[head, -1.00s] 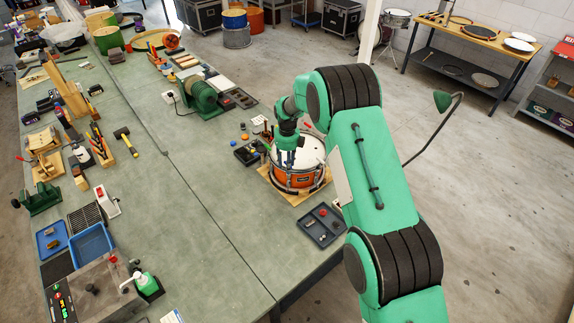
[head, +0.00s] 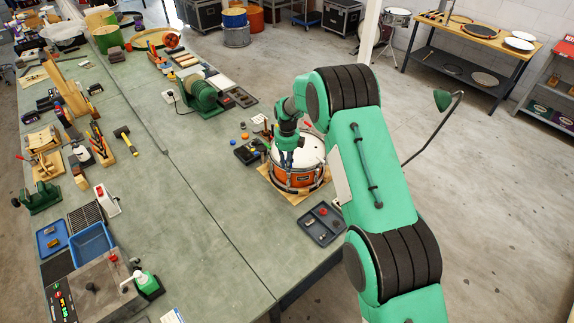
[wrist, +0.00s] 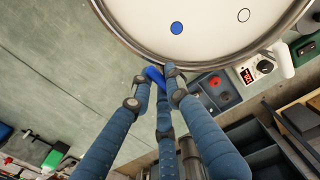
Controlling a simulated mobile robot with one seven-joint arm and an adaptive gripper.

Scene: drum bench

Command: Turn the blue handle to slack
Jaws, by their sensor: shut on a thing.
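A snare drum with an orange shell (head: 290,179) and white head stands on a wooden board at the bench's right edge. In the wrist view its white head (wrist: 205,25) and metal rim fill the top, with a blue dot (wrist: 176,28) and an empty circle drawn on it. The blue handle (wrist: 154,75) sits just outside the rim. My gripper (wrist: 155,81) has its blue-grey fingers closed around the handle, which shows between the fingertips. In the head view my gripper (head: 287,157) is down at the drum's left side, and the handle cannot be made out there.
A small device with a red display and knob (wrist: 264,66) is beside the rim in the wrist view. Dark trays lie close by, including one (head: 321,224) in front of the drum. A green machine (head: 203,96) stands behind. The middle of the bench (head: 175,205) is clear.

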